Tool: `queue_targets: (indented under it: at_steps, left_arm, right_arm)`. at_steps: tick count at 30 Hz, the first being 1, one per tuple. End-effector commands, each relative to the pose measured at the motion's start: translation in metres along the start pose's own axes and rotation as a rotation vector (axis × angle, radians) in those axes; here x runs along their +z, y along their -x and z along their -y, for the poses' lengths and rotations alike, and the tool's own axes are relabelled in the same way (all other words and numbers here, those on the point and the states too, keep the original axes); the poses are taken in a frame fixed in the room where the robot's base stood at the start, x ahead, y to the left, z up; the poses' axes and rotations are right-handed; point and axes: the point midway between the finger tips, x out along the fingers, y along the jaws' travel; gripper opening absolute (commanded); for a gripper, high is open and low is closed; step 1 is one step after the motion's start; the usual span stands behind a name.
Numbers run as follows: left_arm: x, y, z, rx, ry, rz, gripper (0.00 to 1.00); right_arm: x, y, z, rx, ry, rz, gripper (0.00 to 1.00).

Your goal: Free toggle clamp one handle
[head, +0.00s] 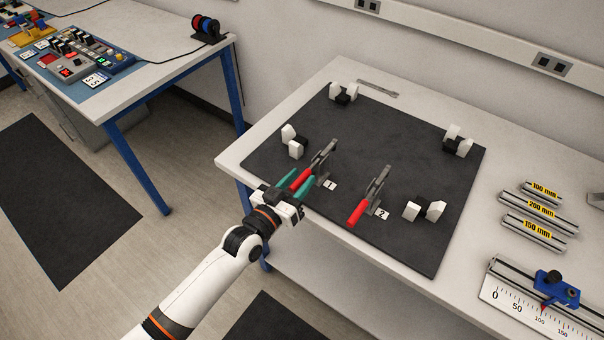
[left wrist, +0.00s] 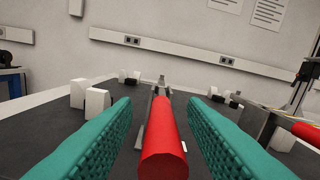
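Toggle clamp one (head: 324,155) stands on the dark mat beside the label "1" (head: 330,184). Its red handle (head: 301,179) points toward me. My left gripper (head: 296,187) has its teal fingers on either side of this handle. In the left wrist view the red handle (left wrist: 163,145) lies between the two fingers, with a visible gap on each side, so the gripper is open around it. Toggle clamp two (head: 378,185), with its red handle (head: 357,213), stands to the right beside the label "2" (head: 381,213). My right gripper is not in view.
The dark mat (head: 340,225) lies on a white table. Black blocks with white pads (head: 457,141) stand around the mat. A wrench (head: 378,89) lies at the back. Labelled metal bars (head: 533,231) and a ruler fixture (head: 535,300) are at the right.

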Motion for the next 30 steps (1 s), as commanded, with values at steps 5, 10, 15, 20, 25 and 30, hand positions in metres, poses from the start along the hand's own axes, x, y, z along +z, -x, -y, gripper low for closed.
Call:
queue_targets:
  at_steps: [5,10,15,20,25,30]
  left_arm:
    - [0.000,-0.015,0.000,0.000,-0.001,-0.001,0.39]
    - [0.000,-0.017,0.000,0.000,0.000,-0.001,0.39]
    - [0.000,-0.017,0.000,0.000,0.000,-0.001,0.34]
    - [0.000,-0.016,0.000,0.000,0.000,-0.001,0.08]
    - [0.000,-0.016,0.000,0.000,0.000,-0.001,0.00]
    - [0.001,-0.018,-0.001,0.001,0.000,-0.005,0.00]
  right_arm:
    - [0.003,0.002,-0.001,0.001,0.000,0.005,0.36]
    - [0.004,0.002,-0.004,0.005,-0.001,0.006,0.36]
    - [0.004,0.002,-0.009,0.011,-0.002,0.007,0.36]
    - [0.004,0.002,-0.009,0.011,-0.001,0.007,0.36]
    - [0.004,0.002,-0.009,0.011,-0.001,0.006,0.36]
    - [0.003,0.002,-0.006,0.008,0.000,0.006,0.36]
